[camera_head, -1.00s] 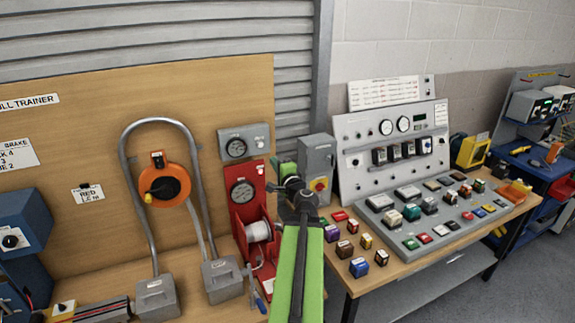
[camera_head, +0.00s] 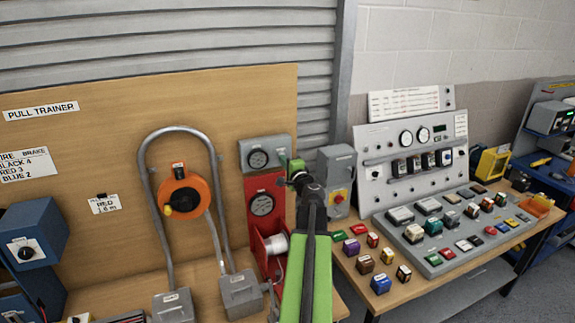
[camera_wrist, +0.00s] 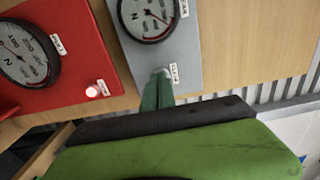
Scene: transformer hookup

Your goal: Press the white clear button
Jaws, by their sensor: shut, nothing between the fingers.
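My gripper (camera_head: 297,166) is shut and empty, with green fingers. It is in front of the right end of a grey gauge box (camera_head: 256,141). In the wrist view my fingertips (camera_wrist: 160,82) overlap the lower part of the grey box (camera_wrist: 182,52), right at a small whitish button (camera_wrist: 163,73) with a label beside it. I cannot tell whether they touch it. Another small, pale, pinkish-white button (camera_wrist: 92,91) sits on the red gauge panel (camera_wrist: 85,62) to the left. The labels are too small to read, so I cannot tell which button is marked clear.
A grey box with a red and yellow switch (camera_head: 338,196) stands just right of my gripper. An orange reel (camera_head: 183,198) and bent conduit are on the wooden board (camera_head: 110,110) to the left. A console (camera_head: 412,160) and several loose coloured blocks stand on the right bench.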

